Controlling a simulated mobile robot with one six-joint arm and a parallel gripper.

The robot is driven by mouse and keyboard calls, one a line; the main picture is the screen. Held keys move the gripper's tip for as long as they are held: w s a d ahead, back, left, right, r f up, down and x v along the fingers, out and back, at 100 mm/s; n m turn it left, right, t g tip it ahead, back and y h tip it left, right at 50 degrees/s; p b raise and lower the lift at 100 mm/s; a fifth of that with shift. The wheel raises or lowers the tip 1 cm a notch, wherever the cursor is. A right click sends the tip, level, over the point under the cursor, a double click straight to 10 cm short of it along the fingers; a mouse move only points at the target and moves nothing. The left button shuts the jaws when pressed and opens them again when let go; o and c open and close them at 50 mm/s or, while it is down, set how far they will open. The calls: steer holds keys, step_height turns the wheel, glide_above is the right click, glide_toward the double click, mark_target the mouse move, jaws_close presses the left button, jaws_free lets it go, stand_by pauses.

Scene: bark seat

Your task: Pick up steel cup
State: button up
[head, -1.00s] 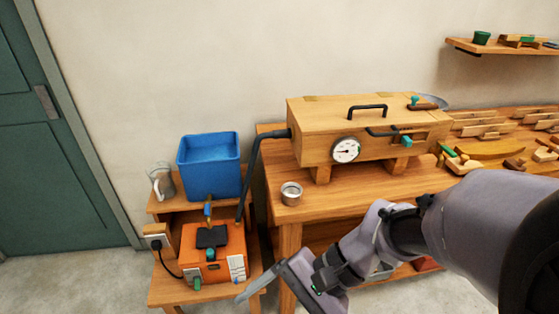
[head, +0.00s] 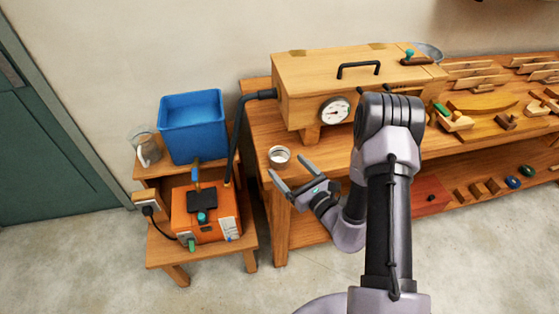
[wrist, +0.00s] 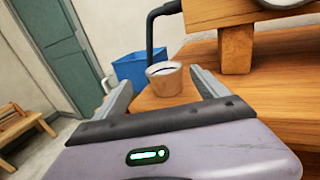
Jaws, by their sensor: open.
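The steel cup (head: 279,156) is a small, round, open-topped silver cup. It stands upright near the left front corner of the wooden workbench (head: 262,118). My gripper (head: 290,174) is open and empty, just in front of the cup at the bench's front edge, its fingers pointing toward the cup. In the wrist view the cup (wrist: 165,78) shows beyond and between the two fingers of my gripper (wrist: 160,92). I cannot tell whether either finger touches it.
A wooden box with a gauge (head: 335,110) stands on the bench behind the cup. A black hose (head: 237,130) runs down from it to an orange unit (head: 206,213) on a low stand at left. A blue bin (head: 193,128) and clear jug (head: 146,147) stand there too.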

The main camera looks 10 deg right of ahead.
mark_target(280, 154)
steer(key=x, duration=0.4)
steer(key=b+x, duration=0.1)
steer(key=x, duration=0.1)
steer(key=shift+w+d+r, duration=0.2)
steer(key=shift+w+d, duration=0.1)
steer(key=shift+d, duration=0.05)
steer(key=c, duration=1.5)
